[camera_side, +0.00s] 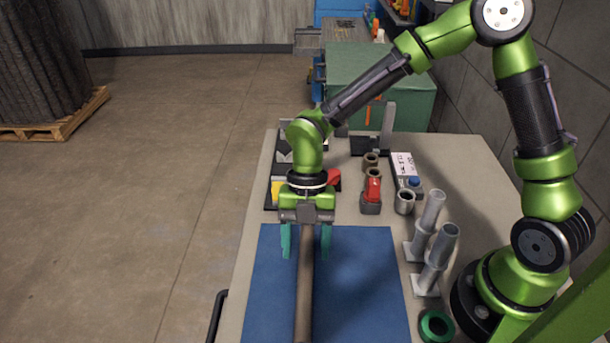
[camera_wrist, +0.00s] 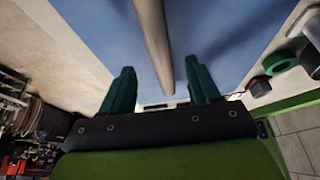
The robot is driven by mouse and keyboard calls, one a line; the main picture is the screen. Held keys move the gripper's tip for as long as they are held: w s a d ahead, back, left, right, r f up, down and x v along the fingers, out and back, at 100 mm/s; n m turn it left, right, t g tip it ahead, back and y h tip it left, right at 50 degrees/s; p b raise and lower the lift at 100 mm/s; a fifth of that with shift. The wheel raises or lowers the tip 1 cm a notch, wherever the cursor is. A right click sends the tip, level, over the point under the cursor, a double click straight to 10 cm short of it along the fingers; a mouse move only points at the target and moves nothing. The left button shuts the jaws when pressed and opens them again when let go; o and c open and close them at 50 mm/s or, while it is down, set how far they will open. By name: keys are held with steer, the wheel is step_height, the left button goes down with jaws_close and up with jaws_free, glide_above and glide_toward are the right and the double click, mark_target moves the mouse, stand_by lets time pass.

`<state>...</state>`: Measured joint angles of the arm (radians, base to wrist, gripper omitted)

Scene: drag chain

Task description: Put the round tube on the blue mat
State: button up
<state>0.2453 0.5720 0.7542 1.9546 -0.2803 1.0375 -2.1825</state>
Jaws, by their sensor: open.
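The round tube (camera_side: 304,300) is long and brown. It appears to lie lengthwise over the blue mat (camera_side: 365,290), running toward the bottom edge of the side view. My gripper (camera_side: 305,257) is open and points down, with one teal finger on each side of the tube and gaps between them and it. In the wrist view the tube (camera_wrist: 153,35) runs from the top edge down between the fingers of my gripper (camera_wrist: 160,66), over the blue mat (camera_wrist: 100,25). The tube's near end in the side view is cut off.
Two grey tube stands (camera_side: 432,260) and a green ring (camera_side: 436,326) stand right of the mat. Behind it are a red-topped part (camera_side: 371,192), a metal cup (camera_side: 404,202) and a white box (camera_side: 403,166). The mat beside the tube is clear.

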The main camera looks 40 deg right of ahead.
steer(key=v, duration=1.1)
steer(key=shift+r, duration=0.15)
steer(key=s+d+m+t+h, duration=0.3)
steer(key=d+m, duration=0.4)
steer(key=m, duration=1.2)
steer(key=s+d+r+m+t+y, duration=0.1)
steer(key=s+d+r+m+t, duration=0.5)
steer(key=m, duration=0.6)
step_height(320, 180, up, 2)
steer(key=shift+s+r+t+y, duration=0.1)
steer(key=shift+s+t+y, duration=0.3)
steer(key=shift+s+t, duration=0.25)
